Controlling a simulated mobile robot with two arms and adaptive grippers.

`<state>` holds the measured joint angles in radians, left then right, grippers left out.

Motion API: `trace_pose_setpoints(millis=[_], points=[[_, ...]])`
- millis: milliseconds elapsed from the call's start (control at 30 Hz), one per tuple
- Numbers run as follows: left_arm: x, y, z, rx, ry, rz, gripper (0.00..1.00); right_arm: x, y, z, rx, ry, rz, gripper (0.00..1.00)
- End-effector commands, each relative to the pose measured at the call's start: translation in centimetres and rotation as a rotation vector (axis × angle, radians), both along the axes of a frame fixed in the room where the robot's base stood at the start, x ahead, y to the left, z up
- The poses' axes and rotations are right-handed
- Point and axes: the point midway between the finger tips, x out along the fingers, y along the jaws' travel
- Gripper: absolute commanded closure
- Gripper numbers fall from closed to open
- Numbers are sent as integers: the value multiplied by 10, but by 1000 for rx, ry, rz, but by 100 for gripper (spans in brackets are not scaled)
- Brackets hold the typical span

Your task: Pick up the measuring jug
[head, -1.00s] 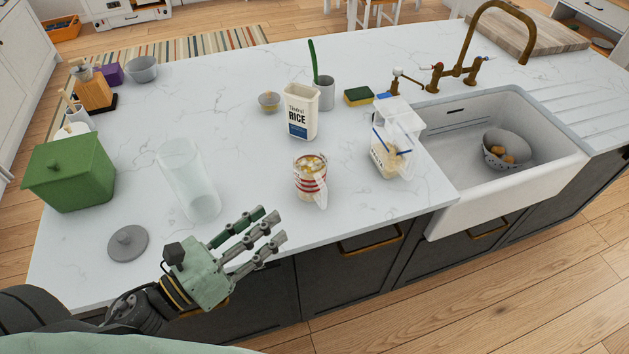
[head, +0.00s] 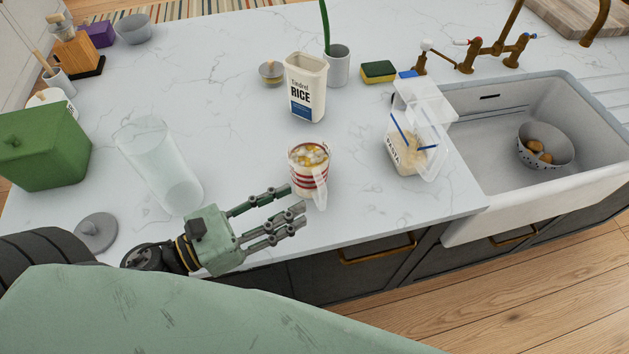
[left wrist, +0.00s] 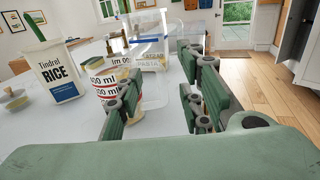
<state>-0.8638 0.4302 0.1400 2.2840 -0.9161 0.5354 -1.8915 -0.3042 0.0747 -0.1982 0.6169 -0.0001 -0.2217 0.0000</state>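The measuring jug (head: 306,170) is clear with red markings and a handle, and holds small yellow and white pieces. It stands upright on the counter near the front edge. My left gripper (head: 298,207) is open and empty, just in front of the jug on its near left, with its fingers pointing right toward the handle side. In the left wrist view the jug (left wrist: 104,80) shows beyond the fingers and is partly hidden by the left finger; the gripper (left wrist: 165,95) has a wide gap between its fingers. My right gripper is not in view.
A rice container (head: 306,88) stands behind the jug. An open pasta container (head: 408,155) stands to the right, beside the sink (head: 470,160). A tall clear cylinder (head: 160,165), a grey lid (head: 96,232) and a green box (head: 42,148) are to the left.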

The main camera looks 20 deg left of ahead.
Motion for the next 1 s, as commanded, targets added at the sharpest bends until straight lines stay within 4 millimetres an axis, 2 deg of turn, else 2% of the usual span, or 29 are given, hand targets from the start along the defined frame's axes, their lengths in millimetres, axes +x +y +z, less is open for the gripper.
trace_pose_setpoints(millis=[33,100,200,500,800,1000], points=[[0,0,-14,0,0,0,65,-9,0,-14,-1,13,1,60],[0,0,-19,0,0,0,65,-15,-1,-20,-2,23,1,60],[1,-1,-27,-1,-1,0,65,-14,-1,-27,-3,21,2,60],[20,-16,-25,-1,-1,0,65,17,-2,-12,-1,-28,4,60],[46,-38,-28,-1,-2,1,65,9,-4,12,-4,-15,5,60],[59,-49,-32,0,0,1,65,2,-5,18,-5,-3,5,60]])
